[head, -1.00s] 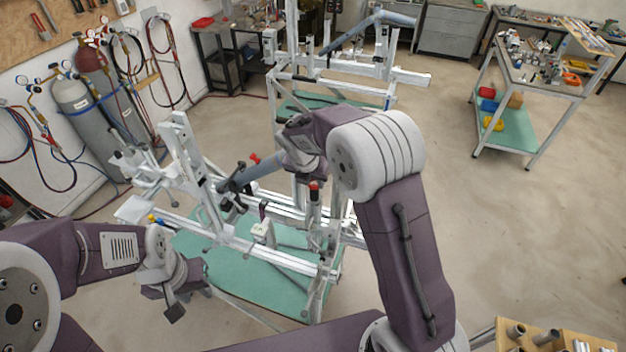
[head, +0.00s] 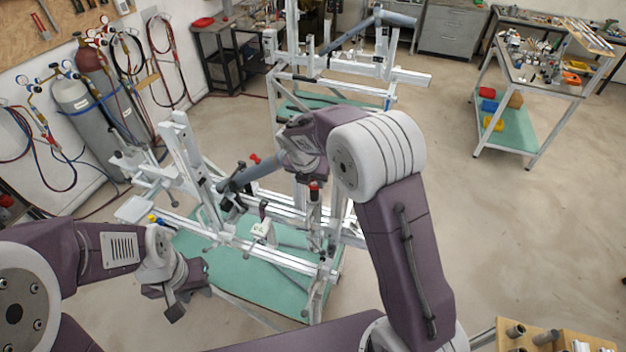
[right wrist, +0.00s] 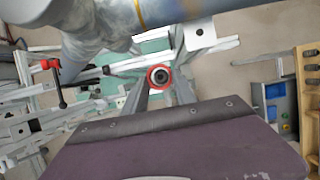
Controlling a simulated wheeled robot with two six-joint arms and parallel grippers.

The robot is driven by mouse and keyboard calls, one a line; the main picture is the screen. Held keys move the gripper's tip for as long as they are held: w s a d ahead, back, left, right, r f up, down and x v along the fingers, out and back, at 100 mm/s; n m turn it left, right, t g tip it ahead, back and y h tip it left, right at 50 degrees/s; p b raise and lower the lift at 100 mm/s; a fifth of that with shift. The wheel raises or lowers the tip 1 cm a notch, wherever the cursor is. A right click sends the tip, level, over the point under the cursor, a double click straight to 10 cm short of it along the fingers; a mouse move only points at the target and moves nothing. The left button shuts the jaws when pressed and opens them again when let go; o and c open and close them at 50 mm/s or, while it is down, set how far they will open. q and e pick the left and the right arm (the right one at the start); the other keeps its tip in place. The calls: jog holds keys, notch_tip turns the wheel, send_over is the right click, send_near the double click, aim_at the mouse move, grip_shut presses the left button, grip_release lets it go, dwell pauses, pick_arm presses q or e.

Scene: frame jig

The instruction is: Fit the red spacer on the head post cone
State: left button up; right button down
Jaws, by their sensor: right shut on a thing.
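The red spacer (right wrist: 159,68) shows in the right wrist view as a small red ring around a dark centre. My right gripper (right wrist: 160,83) is shut on it, with one grey finger on either side. In the head view a red piece (head: 314,185), apparently the spacer, is at the top of an upright grey post (head: 315,212), just below my right wrist. I cannot tell whether the ring touches the post or sits around its cone; the cone is not clearly visible. My left gripper (head: 178,302) hangs at the lower left, away from the post; its jaws are unclear.
The white frame jig (head: 205,215) surrounds the post, with a grey tube (head: 262,173) and a red-handled clamp (head: 254,159) beside my right wrist. A green shelf (head: 265,285) lies below. A wooden rack (head: 540,345) stands at the lower right.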

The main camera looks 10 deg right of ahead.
aim_at(313, 194)
jog(key=shift+f+b, duration=1.7)
jog(key=shift+f, duration=1.3)
jog(key=c, duration=0.9)
grip_release()
jog(key=b+v, duration=0.2)
jog(key=v, duration=0.7)
jog(key=shift+b, duration=0.4)
